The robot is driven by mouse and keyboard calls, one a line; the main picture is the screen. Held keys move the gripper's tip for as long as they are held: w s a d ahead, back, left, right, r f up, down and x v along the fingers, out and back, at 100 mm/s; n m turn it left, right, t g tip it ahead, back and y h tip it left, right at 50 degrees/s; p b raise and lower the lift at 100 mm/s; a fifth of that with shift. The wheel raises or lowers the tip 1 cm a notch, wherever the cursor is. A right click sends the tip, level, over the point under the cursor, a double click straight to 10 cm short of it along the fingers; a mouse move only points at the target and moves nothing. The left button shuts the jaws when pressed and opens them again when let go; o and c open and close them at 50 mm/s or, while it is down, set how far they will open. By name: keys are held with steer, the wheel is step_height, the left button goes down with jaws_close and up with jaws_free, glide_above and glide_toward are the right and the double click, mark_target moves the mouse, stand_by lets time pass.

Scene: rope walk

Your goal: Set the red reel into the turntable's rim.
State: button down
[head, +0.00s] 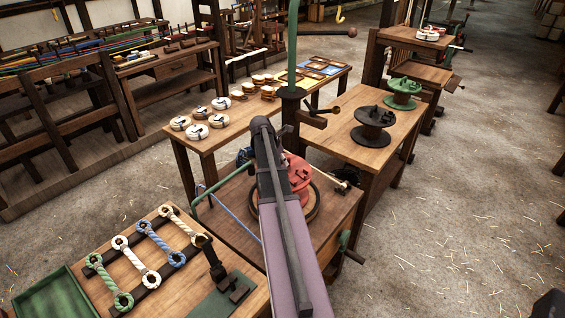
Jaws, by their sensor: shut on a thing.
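The red reel (299,192) is at the middle of the view, over the low wooden table, partly hidden behind my arm. The turntable's round brown rim (316,207) shows around and below the reel's right side. I cannot tell whether the reel sits down inside the rim or is held just above it. My gripper (298,170) is at the top of the reel, mostly hidden by my arm, and is shut on the reel. Its fingertips do not show clearly.
A black reel (373,117) and a green reel (404,88) stand on the table to the right. A green post (293,50) rises behind the turntable. Rope pieces with looped ends (133,258) lie at front left. White coils (197,131) sit on the table behind. The floor at right is clear.

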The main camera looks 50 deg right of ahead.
stand_by(0.4)
steer(key=c, duration=0.5)
jaws_free()
steer(key=shift+c, duration=0.2)
steer(key=shift+r, duration=0.1)
steer(key=shift+r+p, duration=3.45)
steer(key=shift+p, duration=0.05)
steer(key=shift+a, duration=0.1)
steer(key=s+a+f+m+t+y, duration=0.1)
steer(key=a+m, duration=0.7)
steer(key=a, duration=1.7)
steer(key=s+a+f+m+t+y, duration=0.1)
steer(key=s+a+m+y, duration=0.2)
steer(key=a+m, duration=0.6)
steer(key=s+a, duration=0.1)
steer(key=a, duration=1.5)
steer(key=shift+t, duration=0.3)
